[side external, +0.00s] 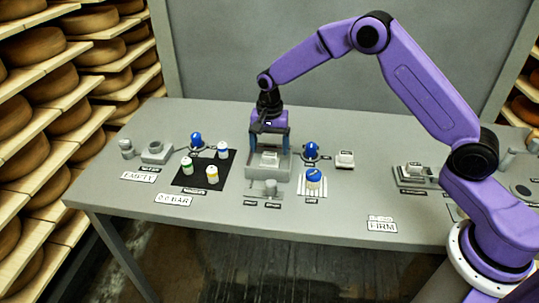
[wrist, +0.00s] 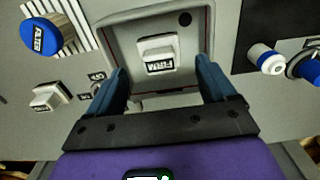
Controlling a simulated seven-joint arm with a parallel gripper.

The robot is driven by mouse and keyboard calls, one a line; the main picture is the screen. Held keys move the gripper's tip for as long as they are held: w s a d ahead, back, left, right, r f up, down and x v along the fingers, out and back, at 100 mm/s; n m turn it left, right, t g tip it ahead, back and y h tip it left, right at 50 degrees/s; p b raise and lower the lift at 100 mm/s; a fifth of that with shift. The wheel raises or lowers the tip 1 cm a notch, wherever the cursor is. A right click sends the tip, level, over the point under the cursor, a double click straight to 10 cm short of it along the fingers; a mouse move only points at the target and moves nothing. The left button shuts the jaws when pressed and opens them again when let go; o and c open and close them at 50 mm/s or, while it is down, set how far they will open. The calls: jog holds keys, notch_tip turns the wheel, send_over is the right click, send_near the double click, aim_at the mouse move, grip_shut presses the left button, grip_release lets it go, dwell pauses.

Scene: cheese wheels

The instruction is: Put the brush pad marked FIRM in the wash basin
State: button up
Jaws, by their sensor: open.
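The pale brush pad marked FIRM (wrist: 158,54) lies inside the grey square wash basin (wrist: 203,18), near its middle. The lettering reads upside down in the wrist view. In the side view the pad (side external: 269,158) shows low between my fingers, within the basin (side external: 283,174). My gripper (side external: 270,148) points down over the basin. In the wrist view my gripper (wrist: 161,68) is open, with one blue finger on each side, both apart from the pad. A dark round hole (wrist: 185,18) shows in the basin floor.
Another white pad (side external: 345,159) lies right of the basin; its marking is unreadable. A blue-topped jar (side external: 314,182) stands on a striped mat. Several small bottles stand on a black mat (side external: 190,181) at left. A tray with a pale block (side external: 414,169) and a FIRM sign (side external: 382,226) are at right.

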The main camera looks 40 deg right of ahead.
aim_at(269, 154)
notch_tip(269, 154, up, 7)
jog(key=s+a+r+n, duration=0.3)
jog(key=s+r+n, duration=0.2)
jog(key=s, duration=0.5)
jog(key=s+d+n, duration=0.4)
jog(key=s+n, duration=0.4)
jog(key=s, duration=0.6)
jog(key=s+d+r+n, duration=0.1)
jog(key=s+d+n, duration=0.3)
jog(key=s+n, duration=0.4)
jog(key=s, duration=0.7)
jog(key=shift+s+d+n, duration=0.15)
jog(key=shift+s+n, duration=0.15)
